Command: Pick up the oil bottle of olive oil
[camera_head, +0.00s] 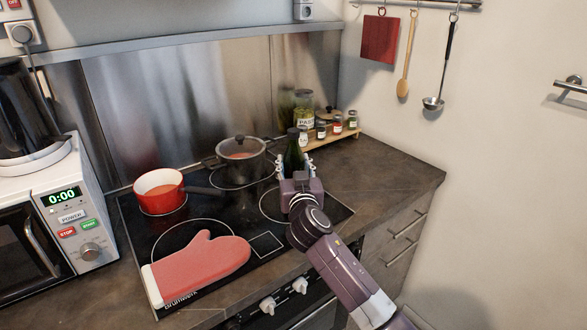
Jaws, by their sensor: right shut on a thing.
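The oil bottle (293,156) is dark green and stands upright near the right rear of the stovetop. My right gripper (295,169) comes in from the lower right and is shut on the bottle, with its fingers on both sides of it. The bottle's lower part is hidden behind the gripper, so I cannot tell whether its base touches the counter. My left gripper is not in view.
A grey lidded pot (241,168) stands just left of the bottle, and a red saucepan (160,191) farther left. A spice rack (335,139) with jars is behind right. A red oven mitt (205,265) lies in front. Counter (400,175) at right is clear.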

